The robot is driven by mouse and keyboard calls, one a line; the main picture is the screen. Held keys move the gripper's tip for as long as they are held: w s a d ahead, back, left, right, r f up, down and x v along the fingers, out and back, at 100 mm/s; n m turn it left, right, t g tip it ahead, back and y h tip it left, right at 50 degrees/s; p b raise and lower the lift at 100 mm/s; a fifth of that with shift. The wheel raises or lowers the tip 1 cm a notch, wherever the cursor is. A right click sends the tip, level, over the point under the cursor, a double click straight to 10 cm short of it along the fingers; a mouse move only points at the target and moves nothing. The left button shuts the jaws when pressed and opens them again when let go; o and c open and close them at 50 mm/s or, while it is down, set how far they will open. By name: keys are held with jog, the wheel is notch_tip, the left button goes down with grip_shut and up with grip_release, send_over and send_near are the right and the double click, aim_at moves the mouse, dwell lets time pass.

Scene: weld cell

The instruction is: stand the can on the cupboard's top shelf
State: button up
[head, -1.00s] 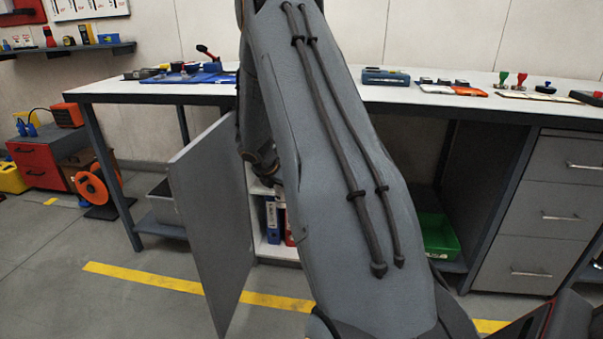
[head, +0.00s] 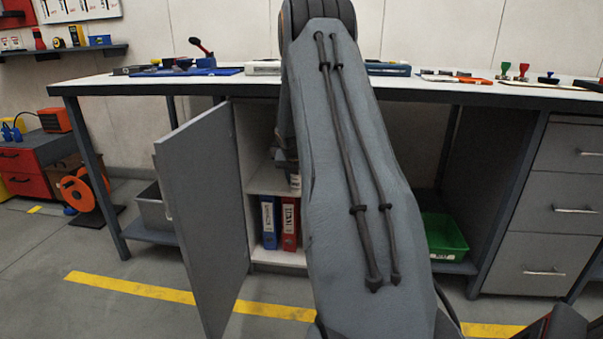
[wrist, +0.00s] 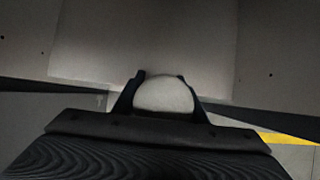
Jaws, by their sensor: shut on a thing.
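The can shows in the wrist view as a pale rounded end (wrist: 163,94) between the two dark fingers of my gripper (wrist: 161,82), which is shut on it. In the head view a small pale part of the can (head: 296,184) shows beside my arm, in front of the cupboard opening; my arm hides most of it and the gripper. The cupboard's grey door (head: 200,205) stands open to the left. Its top shelf (head: 268,180) is pale, and its visible left part is bare. I cannot tell whether the can touches the shelf.
A blue binder (head: 269,222) and a red binder (head: 290,223) stand in the cupboard's lower compartment. The worktop (head: 225,87) runs above the cupboard. A green bin (head: 443,236) is at the right, and a grey bin (head: 152,208) is behind the door.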

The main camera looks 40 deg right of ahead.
aim_at(296, 181)
jog(key=w+d+b, duration=0.1)
jog(key=w+d, duration=0.1)
jog(key=d, duration=0.1)
jog(key=w+d+b, duration=0.1)
jog(key=w+d, duration=0.2)
jog(key=shift+w+d+f+b, duration=0.15)
jog(key=shift+w+d+b, duration=0.65)
jog(key=shift+w+d, duration=0.25)
jog(key=shift+f+b, duration=0.4)
jog(key=shift+f, duration=0.25)
jog(key=shift+s+f, duration=0.1)
jog(key=o, duration=1.3)
jog(key=p+v, duration=0.2)
jog(key=v, duration=0.2)
jog(key=shift+s+a+f, duration=0.1)
jog(key=shift+s+a, duration=0.1)
jog(key=shift+a, duration=0.05)
jog(key=s+a+p, duration=0.1)
jog(key=s+a, duration=0.1)
jog(key=s+a+p, duration=0.1)
jog(key=s+a, duration=0.1)
jog(key=a, duration=0.1)
jog(key=s+a+p, duration=0.1)
jog(key=s+a, duration=0.2)
jog(key=shift+a+f, duration=0.15)
jog(key=shift+f, duration=0.05)
